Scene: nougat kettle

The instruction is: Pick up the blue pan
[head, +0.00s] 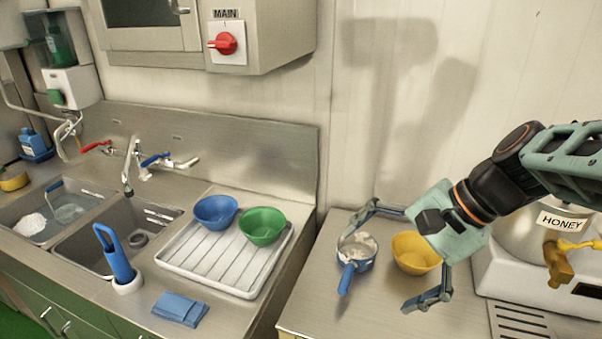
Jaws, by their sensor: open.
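The blue pan (357,251) is small with a blue handle pointing toward the front, and it holds a pale whitish substance. It stands on the steel counter to the right of the sink unit. My gripper (396,257) is open, with its fingers spread wide. One finger shows behind and above the pan, the other in front and to the right of the yellow bowl. Nothing is held. Whether a finger touches the pan cannot be told from this view.
A yellow bowl (416,253) stands close to the pan's right, between my fingers. A honey container (545,225) with a tap is at the right. Blue (215,212) and green (262,226) bowls sit on a drainboard (225,262) at left. The counter's front left is clear.

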